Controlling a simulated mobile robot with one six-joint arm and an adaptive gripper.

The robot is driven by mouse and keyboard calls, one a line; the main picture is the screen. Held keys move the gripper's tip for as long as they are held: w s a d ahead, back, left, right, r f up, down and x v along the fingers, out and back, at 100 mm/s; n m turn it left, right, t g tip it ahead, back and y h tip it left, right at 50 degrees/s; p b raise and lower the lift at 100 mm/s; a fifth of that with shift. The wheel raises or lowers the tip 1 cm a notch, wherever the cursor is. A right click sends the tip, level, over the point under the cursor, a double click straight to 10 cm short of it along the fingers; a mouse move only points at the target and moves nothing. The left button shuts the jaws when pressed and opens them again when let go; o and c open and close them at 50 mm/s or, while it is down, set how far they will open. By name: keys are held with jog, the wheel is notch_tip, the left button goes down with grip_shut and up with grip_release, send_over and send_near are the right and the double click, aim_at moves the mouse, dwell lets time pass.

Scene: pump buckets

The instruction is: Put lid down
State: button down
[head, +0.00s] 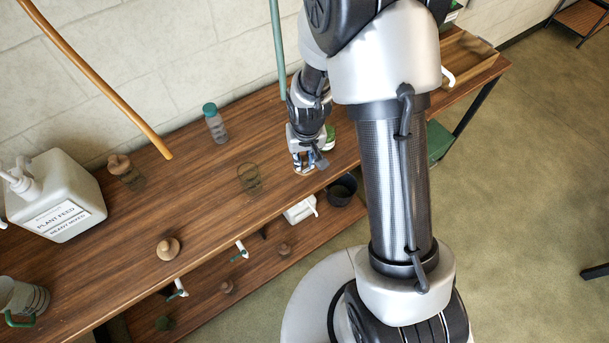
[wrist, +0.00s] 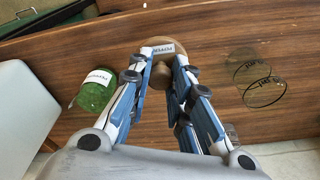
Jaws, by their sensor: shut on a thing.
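My gripper (wrist: 164,62) is shut on a round wooden lid with a knob (wrist: 178,43), seen from above in the wrist view. In the head view my gripper (head: 304,162) is low over the wooden bench, near its front edge, and mostly hides the lid. I cannot tell whether the lid touches the bench top. A clear glass jar without a lid (head: 249,178) stands on the bench to the left of my gripper. In the wrist view the glass jar (wrist: 258,82) is to the right of the lid, apart from it.
A green jar (wrist: 95,90) with a white label stands close by the gripper. Another wooden lid (head: 168,248) lies on the bench, and a lidded jar (head: 122,170) stands behind. Bare bench lies between.

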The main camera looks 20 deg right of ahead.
notch_tip(320, 180, down, 8)
jog(key=shift+r+b, duration=0.15)
jog(key=shift+b, duration=0.9)
jog(key=shift+f, duration=0.25)
jog(key=c, duration=1.5)
grip_release()
jog(key=shift+r, duration=0.1)
jog(key=shift+o, duration=0.2)
jog(key=shift+r, duration=0.1)
